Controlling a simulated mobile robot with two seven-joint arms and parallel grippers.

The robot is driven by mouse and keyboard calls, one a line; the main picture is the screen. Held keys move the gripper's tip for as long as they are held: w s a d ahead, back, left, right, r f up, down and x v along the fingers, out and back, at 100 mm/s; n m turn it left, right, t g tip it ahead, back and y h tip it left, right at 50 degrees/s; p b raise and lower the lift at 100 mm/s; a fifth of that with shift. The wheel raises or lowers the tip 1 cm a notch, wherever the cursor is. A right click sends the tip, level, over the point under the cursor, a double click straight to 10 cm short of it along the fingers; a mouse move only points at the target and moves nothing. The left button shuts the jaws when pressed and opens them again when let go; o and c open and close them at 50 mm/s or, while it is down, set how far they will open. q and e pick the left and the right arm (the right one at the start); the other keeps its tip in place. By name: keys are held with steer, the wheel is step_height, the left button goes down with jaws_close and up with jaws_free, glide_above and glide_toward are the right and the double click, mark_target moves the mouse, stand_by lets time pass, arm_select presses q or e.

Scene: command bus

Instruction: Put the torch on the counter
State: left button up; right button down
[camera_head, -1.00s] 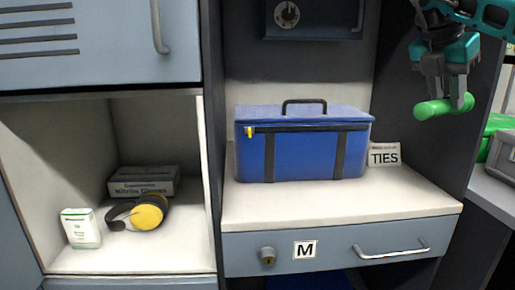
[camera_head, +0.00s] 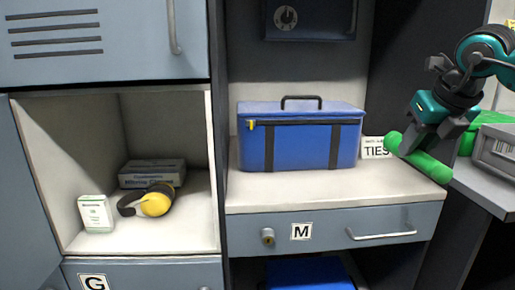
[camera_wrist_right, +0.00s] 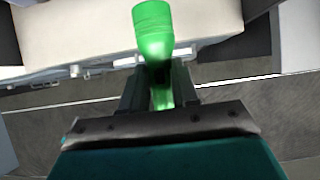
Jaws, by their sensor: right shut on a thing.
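The torch (camera_head: 428,166) is a green cylinder at the right of the head view. My right gripper (camera_head: 420,150) is shut on it and holds it near the right front edge of the counter (camera_head: 300,194). The torch is tilted, and whether it touches the counter cannot be told. In the right wrist view the torch (camera_wrist_right: 153,30) sticks out beyond the fingers of my right gripper (camera_wrist_right: 160,85). My left gripper is not in view.
A blue bag (camera_head: 300,140) with a TIES card (camera_head: 376,148) beside it stands at the back of the counter. The counter's front strip is clear. A grey case (camera_head: 497,148) is at the right. Yellow earmuffs (camera_head: 156,201) and boxes are in the left cubby.

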steer(key=s+a+f+n+g, duration=0.5)
steer(key=s+f+n+g, duration=0.15)
steer(key=n, duration=1.15)
steer(key=s+a+f+n+g, duration=0.6)
steer(key=s+f+n, duration=0.15)
steer(key=n, duration=0.95)
arm_select(q)
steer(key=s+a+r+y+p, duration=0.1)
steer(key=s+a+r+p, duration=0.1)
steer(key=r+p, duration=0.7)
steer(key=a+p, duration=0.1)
steer(key=p, duration=0.3)
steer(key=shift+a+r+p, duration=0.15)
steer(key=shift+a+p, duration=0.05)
steer(key=shift+p, duration=0.15)
arm_select(e)
steer(key=shift+t, duration=0.25)
steer(key=r, duration=0.4)
steer(key=shift+w+d+r, duration=0.2)
steer(key=shift+w+r, duration=0.15)
steer(key=shift+r, duration=0.05)
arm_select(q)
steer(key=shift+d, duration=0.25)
arm_select(e)
steer(key=shift+f, duration=0.1)
